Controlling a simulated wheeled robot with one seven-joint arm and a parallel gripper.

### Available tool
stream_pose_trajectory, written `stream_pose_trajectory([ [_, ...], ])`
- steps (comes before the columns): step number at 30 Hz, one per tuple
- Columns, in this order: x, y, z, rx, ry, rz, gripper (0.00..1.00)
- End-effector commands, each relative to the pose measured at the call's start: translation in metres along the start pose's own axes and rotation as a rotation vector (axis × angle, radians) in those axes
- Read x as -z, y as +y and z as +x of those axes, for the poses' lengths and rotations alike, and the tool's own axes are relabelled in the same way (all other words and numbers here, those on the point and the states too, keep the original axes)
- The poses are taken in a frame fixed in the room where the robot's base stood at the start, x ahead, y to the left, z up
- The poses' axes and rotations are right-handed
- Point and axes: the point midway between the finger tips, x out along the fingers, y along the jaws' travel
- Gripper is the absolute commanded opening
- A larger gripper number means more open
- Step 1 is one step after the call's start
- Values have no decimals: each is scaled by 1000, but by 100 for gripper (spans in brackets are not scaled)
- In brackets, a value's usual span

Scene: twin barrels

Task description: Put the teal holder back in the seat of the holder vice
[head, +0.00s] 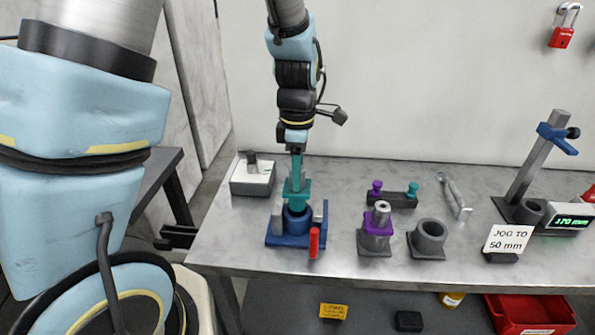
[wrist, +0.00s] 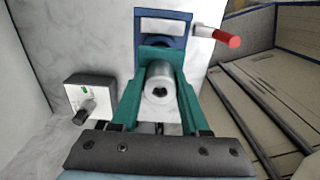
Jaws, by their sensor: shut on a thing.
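The teal holder (head: 297,196) is upright in my gripper (head: 296,181), directly over the blue holder vice (head: 285,238) in the head view. Its lower end is at the mouth of the vice's round seat; I cannot tell how deep it sits. My gripper points down and is shut on the holder. In the wrist view the holder's silver shank (wrist: 160,78) is in the middle, with teal on both sides. Part of the blue vice (wrist: 145,25) shows beyond, with its red handle (wrist: 228,38) to the right. The holder's lower end and the seat are hidden there.
A purple holder (head: 378,218) stands on a grey seat to the right, beside an empty grey ring (head: 428,238). A white box (head: 252,178) is at the back left. A rack with knobs (head: 392,199), a stand (head: 538,165) and a sign (head: 507,240) are further right.

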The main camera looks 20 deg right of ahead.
Motion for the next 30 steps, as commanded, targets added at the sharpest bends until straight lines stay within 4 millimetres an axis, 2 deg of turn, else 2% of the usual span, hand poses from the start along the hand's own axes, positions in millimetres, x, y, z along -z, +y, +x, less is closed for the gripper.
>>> stream_pose_trajectory([
  [11, 0, 0, 1, -1, -1, -1, 0],
  [30, 0, 0, 15, -1, -1, -1, 0],
])
